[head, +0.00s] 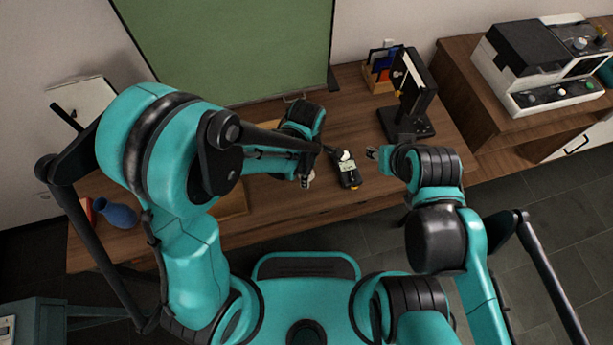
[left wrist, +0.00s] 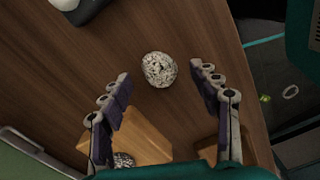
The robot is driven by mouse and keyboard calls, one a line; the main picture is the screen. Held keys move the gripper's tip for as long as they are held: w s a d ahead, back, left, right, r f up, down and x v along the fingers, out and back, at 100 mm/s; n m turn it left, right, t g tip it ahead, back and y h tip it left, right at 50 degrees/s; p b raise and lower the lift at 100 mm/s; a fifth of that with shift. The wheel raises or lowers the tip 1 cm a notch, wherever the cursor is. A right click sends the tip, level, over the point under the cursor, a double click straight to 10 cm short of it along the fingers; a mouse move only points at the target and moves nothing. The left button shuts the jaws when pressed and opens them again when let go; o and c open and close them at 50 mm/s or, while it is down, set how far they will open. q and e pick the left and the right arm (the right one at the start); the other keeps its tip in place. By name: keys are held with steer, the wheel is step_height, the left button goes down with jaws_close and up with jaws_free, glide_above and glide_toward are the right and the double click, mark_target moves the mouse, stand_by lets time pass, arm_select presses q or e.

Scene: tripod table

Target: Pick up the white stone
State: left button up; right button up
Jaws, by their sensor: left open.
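The white stone (left wrist: 159,69), round with dark speckles, lies on the brown wooden table (left wrist: 60,75) in the left wrist view. My left gripper (left wrist: 161,74) is open, with one finger on each side of the stone in the picture; neither finger visibly touches it. In the head view my left gripper (head: 307,179) is low over the table's front part, and I cannot make out the stone there. My right gripper (head: 373,153) is at the right of the dark handheld meter; its opening is too small to judge.
The handheld meter (head: 348,174) with a white dome lies between my grippers. A wooden tray (left wrist: 145,135) holding another speckled round thing is close to my left fingers. A black stand (head: 409,125) and a card box (head: 377,80) stand farther back; a blue vase (head: 119,214) is at left.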

arm_select(q)
step_height(320, 180, down, 2)
steer(key=shift+f+b, duration=0.2)
steer(key=shift+b, duration=0.15)
steer(key=shift+r, duration=0.1)
steer(key=c, duration=1.3)
